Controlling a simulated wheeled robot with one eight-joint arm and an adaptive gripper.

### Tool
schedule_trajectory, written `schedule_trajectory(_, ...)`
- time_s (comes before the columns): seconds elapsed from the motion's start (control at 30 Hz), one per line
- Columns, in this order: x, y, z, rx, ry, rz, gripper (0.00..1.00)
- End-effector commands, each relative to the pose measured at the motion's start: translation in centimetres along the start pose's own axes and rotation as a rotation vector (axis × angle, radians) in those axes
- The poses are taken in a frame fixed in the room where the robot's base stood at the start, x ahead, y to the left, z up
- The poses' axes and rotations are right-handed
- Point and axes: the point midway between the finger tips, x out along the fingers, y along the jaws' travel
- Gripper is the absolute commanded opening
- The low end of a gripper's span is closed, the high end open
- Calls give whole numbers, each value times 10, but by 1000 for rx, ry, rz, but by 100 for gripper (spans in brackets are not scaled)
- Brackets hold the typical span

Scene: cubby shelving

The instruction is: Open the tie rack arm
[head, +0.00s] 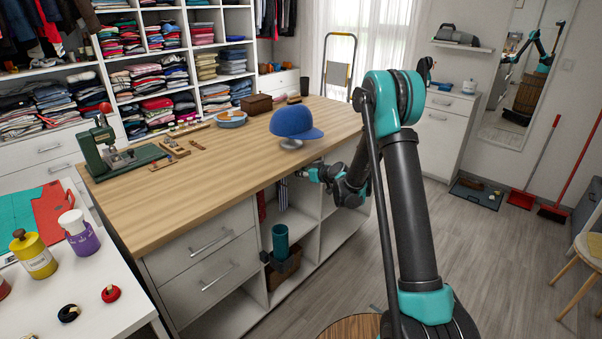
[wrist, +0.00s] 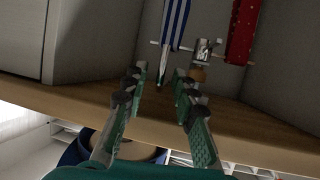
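The tie rack shows in the wrist view as a thin metal bar with a bright metal bracket (wrist: 205,50) and a brownish knob (wrist: 198,74) at its end. A blue-and-white striped tie (wrist: 178,25) and a red dotted tie (wrist: 243,30) hang from it. In the head view the striped tie (head: 283,193) and the red tie (head: 262,205) hang inside an open compartment under the worktop. My gripper (wrist: 158,84) is open, its two fingers apart with nothing clearly held between them. The knob lies just beyond the right finger. In the head view my gripper (head: 312,173) is beside the worktop's edge.
The wooden worktop (head: 215,170) is right above the compartment, and its edge crosses the wrist view close to my fingers. A blue cap (head: 296,122) on a stand is near that edge. A teal cylinder (head: 280,242) stands lower down.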

Motion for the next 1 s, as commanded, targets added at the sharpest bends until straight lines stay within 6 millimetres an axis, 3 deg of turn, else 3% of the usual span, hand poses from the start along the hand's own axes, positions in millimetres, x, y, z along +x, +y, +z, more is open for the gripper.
schedule_trajectory(0.43,11,0,0,0,0,1,27)
schedule_trajectory(0.67,11,0,0,0,0,1,0)
schedule_trajectory(1.0,11,0,0,1,0,1,0)
